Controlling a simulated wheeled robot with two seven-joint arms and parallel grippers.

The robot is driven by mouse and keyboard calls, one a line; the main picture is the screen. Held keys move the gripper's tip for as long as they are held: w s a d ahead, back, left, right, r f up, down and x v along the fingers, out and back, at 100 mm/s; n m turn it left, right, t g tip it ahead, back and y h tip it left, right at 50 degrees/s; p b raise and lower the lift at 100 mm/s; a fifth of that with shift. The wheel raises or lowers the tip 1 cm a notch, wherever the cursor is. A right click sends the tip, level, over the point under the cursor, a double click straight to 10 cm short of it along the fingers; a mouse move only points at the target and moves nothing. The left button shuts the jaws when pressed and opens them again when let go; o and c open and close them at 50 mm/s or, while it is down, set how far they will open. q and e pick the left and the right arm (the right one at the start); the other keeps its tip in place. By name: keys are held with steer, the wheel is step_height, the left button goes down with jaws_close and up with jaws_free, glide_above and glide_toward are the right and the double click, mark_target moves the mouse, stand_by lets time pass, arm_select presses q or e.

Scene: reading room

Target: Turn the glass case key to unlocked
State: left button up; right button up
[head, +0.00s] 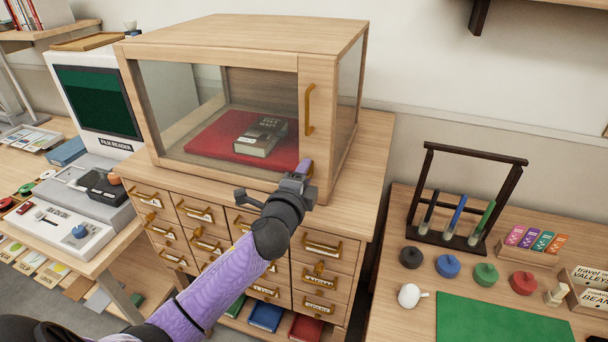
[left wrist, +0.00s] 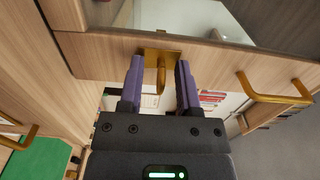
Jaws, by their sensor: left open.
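The wooden glass case (head: 245,32) stands on a drawer cabinet, with a brass door handle (head: 309,108) on its right front post. My left gripper (head: 305,168) is at the lower part of that post, below the handle, and hides the key in the head view. In the left wrist view the brass key (left wrist: 161,78) sticks out from a brass plate (left wrist: 160,54) on the wood. My left gripper (left wrist: 159,78) is open there, with one purple finger on each side of the key and a gap visible around it. My right gripper is not in view.
A dark book (head: 260,137) lies on a red mat (head: 200,139) inside the case. The drawer cabinet (head: 362,190) has brass handles on its front. A film reader stands at left. A rack of tubes (head: 425,190) and a green mat (head: 495,322) are on the right table.

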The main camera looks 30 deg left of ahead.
arm_select(q)
steer(key=shift+c, duration=0.3)
jaws_close()
